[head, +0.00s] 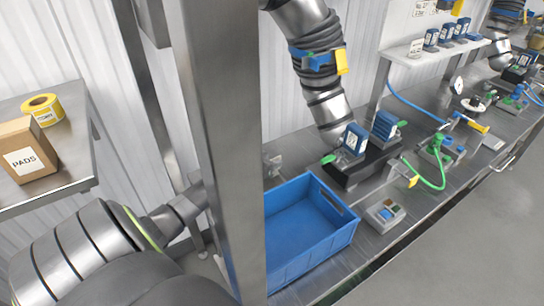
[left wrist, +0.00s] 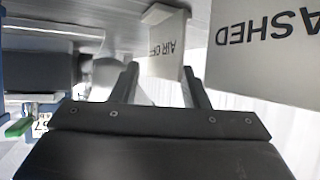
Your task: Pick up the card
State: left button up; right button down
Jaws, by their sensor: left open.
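In the left wrist view my left gripper (left wrist: 158,68) is open, its two dark fingers apart. A pale card with upside-down "AIR OFF" lettering (left wrist: 165,62) shows between and beyond the fingertips, nearer the right finger. I cannot tell whether it touches a finger. A larger white card reading "WASHED" upside down (left wrist: 262,38) is to the right. In the head view my left arm comes in from the lower left, and its gripper is mostly hidden behind a steel post. My right gripper is not in view.
The steel post (head: 222,130) blocks much of the head view. A blue crate (head: 308,250) stands on the steel bench beside dark fixtures with blue blocks (head: 354,140). A side shelf (head: 72,172) holds a PADS box (head: 25,150) and yellow tape roll (head: 42,107).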

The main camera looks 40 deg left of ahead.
pick_arm(q)
grip_shut()
jog(key=shift+r, duration=0.15)
dwell(0.4)
